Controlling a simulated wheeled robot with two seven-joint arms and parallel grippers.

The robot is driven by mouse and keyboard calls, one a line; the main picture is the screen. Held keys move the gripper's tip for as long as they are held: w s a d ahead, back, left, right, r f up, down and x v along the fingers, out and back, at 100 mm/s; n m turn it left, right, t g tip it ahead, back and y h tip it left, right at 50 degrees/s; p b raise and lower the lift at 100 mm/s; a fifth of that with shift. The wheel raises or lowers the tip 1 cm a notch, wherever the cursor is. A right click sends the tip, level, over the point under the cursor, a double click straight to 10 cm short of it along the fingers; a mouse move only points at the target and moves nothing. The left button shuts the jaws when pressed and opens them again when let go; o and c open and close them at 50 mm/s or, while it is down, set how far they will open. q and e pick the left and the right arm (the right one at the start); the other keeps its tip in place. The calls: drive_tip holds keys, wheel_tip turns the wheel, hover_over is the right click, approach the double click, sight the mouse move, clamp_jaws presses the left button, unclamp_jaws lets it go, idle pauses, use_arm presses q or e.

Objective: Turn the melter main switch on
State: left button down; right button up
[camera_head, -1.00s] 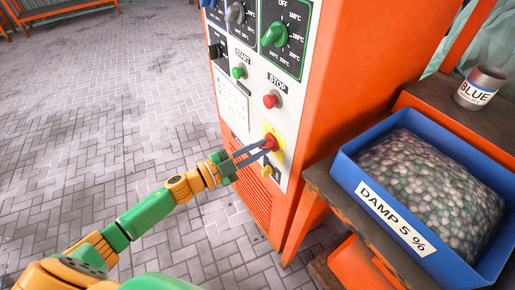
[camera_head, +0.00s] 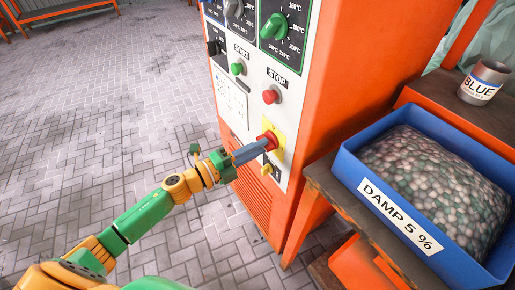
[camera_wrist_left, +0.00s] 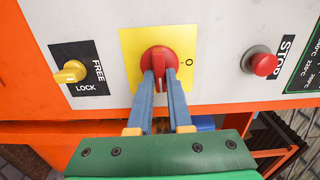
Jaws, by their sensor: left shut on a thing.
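The melter main switch (camera_head: 268,137) is a red rotary knob on a yellow plate on the front panel of the orange machine. It also shows in the left wrist view (camera_wrist_left: 158,54), with an "O" mark to the right of the knob. There its handle bar stands upright in the picture. My left gripper (camera_head: 260,148) is shut on the switch handle. In the left wrist view its two blue fingers (camera_wrist_left: 160,78) lie on either side of the bar. The fingers hide the lower part of the knob. My right gripper is not in view.
A red STOP button (camera_head: 270,97) and a green START button (camera_head: 237,69) sit above the switch. A yellow FREE/LOCK knob (camera_wrist_left: 71,72) is below it. A blue bin (camera_head: 345,163) of pellets stands on the bench at right. Open paved floor lies left.

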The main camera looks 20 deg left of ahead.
use_arm(q)
drive_tip(key=shift+m, duration=0.3)
idle(0.4)
drive_tip(key=c, duration=0.8)
unclamp_jaws()
drive_tip(key=shift+c, duration=0.2)
drive_tip(key=shift+s, duration=0.1)
drive_tip(key=b+v, duration=0.1)
drive_tip(key=v, duration=0.6)
drive_tip(key=shift+a, duration=0.15)
